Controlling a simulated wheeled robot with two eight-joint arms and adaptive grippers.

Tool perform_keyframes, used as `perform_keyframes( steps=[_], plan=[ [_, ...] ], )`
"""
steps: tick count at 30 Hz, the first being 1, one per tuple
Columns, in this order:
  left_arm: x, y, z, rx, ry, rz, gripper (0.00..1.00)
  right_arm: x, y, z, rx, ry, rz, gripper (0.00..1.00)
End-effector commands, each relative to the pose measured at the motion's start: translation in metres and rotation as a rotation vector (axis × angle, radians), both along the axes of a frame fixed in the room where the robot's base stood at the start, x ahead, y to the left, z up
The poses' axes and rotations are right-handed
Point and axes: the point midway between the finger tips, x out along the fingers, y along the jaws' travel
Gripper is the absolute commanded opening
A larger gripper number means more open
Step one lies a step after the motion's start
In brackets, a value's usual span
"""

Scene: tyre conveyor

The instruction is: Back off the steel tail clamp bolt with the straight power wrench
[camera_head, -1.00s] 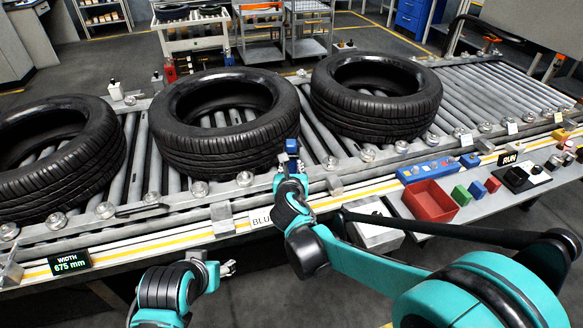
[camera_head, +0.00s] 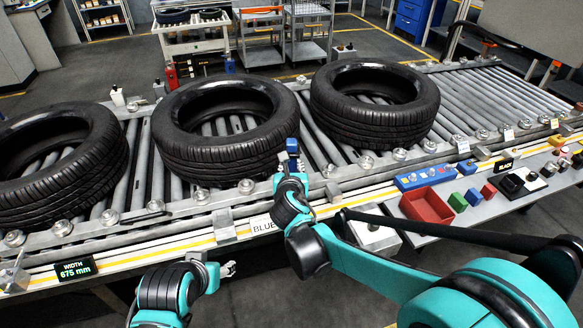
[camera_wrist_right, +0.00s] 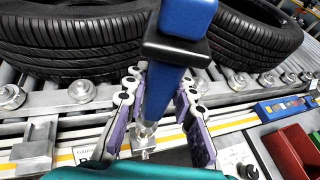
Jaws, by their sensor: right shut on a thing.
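My right gripper (camera_head: 291,170) is at the near rail of the conveyor (camera_head: 190,245), in front of the middle tyre. In the right wrist view (camera_wrist_right: 160,105) its fingers are shut on the straight power wrench (camera_wrist_right: 184,20), a blue tool with a black collar. The wrench points down and away from the camera. Its lower end is at a small steel bolt and fitting (camera_wrist_right: 144,142) on the rail; whether it is seated on it I cannot tell. In the head view only the blue top of the wrench (camera_head: 292,146) shows clearly. My left gripper (camera_head: 228,269) hangs before the rail, apart from the bolt.
Several large tyres lie on the rollers; the middle tyre (camera_head: 225,130) is close behind the wrench. A red bin (camera_head: 429,204), a blue button box (camera_head: 425,177) and coloured blocks are on the near shelf to the right. A width display (camera_head: 75,268) is at left.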

Motion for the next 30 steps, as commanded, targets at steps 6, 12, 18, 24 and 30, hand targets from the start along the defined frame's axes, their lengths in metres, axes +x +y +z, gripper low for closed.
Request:
perform_keyframes(
  steps=[6, 12, 18, 24, 30],
  plan=[
    [0.000, 0.000, 0.012, 0.000, 0.000, 0.000, 0.53, 0.000, 0.000, 0.015, -0.001, -0.001, 0.001, 0.00],
    [0.000, 0.000, 0.021, 0.000, 0.000, 0.000, 0.53, 0.000, 0.000, 0.026, -0.001, -0.001, 0.001, 0.00],
    [0.000, 0.000, 0.024, 0.000, 0.000, 0.000, 0.53, 0.000, 0.000, 0.030, -0.001, -0.001, 0.001, 0.00],
    [0.000, 0.000, 0.023, 0.000, 0.000, 0.000, 0.53, 0.000, 0.000, 0.029, -0.001, -0.001, 0.001, 0.00],
    [0.000, 0.000, 0.023, 0.000, 0.000, 0.000, 0.53, 0.000, 0.000, 0.029, -0.001, -0.001, 0.001, 0.00]
  ],
)
